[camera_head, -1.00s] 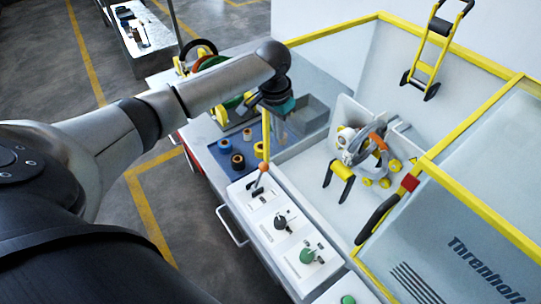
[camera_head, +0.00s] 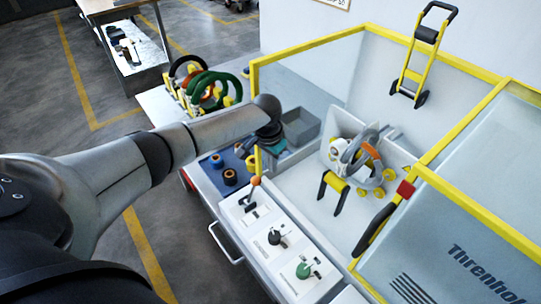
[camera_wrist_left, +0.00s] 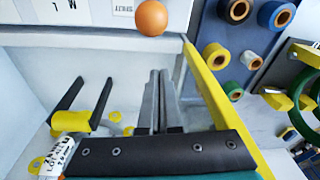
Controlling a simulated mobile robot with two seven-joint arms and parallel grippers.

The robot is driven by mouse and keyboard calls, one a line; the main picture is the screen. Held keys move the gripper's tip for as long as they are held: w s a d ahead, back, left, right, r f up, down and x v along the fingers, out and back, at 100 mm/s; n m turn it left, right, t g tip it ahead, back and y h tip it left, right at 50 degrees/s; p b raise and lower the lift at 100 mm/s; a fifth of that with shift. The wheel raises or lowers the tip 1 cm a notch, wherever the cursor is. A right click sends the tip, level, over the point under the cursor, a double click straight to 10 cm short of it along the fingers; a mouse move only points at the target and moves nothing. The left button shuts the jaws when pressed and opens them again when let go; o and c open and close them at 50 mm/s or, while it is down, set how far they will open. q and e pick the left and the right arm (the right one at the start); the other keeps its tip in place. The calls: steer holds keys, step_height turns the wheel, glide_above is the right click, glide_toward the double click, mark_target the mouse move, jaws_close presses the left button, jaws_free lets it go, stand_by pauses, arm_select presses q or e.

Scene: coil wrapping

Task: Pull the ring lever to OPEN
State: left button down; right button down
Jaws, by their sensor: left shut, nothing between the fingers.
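The lever with an orange ball knob (camera_head: 256,181) stands on the white control panel (camera_head: 262,222) at its far end. In the left wrist view the orange ball (camera_wrist_left: 151,18) is at the top edge, beside a small printed label. My left gripper (camera_wrist_left: 158,73) is shut and empty, its grey fingers apart from the ball. In the head view its wrist is behind the lever and the fingers are hidden. The grey ring (camera_head: 358,152) with an orange part sits inside the yellow-framed enclosure. My right gripper is not in view.
A yellow post (camera_wrist_left: 205,80) stands close beside my fingers. A black-and-yellow handle (camera_wrist_left: 75,124) is on the other side. Tape rolls (camera_head: 230,177) lie on a blue mat by the panel. A black knob (camera_head: 277,237) and green knob (camera_head: 304,270) stand on the panel.

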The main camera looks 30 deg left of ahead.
mark_target(253, 190)
arm_select(q)
steer(key=shift+s+a+r+p, duration=0.2)
steer(key=shift+s+p, duration=0.3)
steer(key=shift+s, duration=0.5)
steer(key=shift+s+a+r+p, duration=0.15)
steer(key=shift+s+p, duration=0.35)
steer(key=shift+s, duration=0.45)
